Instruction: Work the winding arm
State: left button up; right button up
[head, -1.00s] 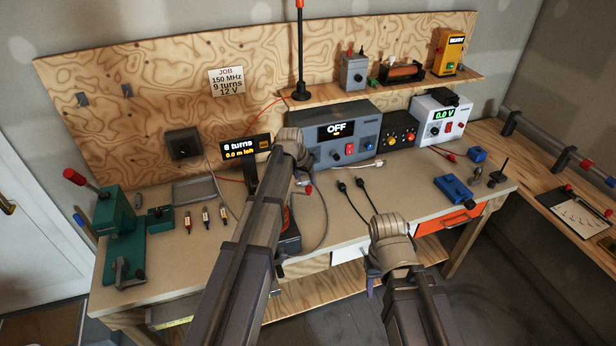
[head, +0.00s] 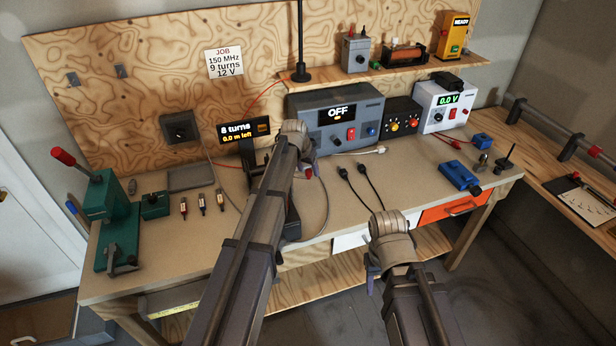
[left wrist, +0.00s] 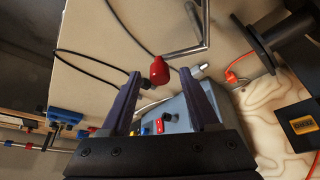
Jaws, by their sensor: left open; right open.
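The winder's small display (head: 244,131) reads 8 turns and 0.0 m left in the head view. In the left wrist view, a bent metal winding arm (left wrist: 206,28) ends near a red knob (left wrist: 159,70). The knob shows between the tips of my open left gripper (left wrist: 163,82), with gaps on both sides. In the head view my left gripper (head: 308,160) is over the bench by the red knob (head: 308,173), and my forearm hides most of the winder. My right gripper (head: 372,275) is open and empty in front of the bench edge.
A grey supply reading OFF (head: 336,113) and a white meter reading 0.0 V (head: 446,107) stand at the back. Black leads (head: 360,185) lie right of my left gripper. A green press (head: 110,220) stands at the left. A job card (head: 224,62) asks 9 turns, 12 V.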

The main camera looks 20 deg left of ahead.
pick_arm(q)
jog(key=shift+w+f, duration=0.1)
jog(key=shift+f, duration=0.1)
grip_shut()
dwell(0.5)
dwell(0.9)
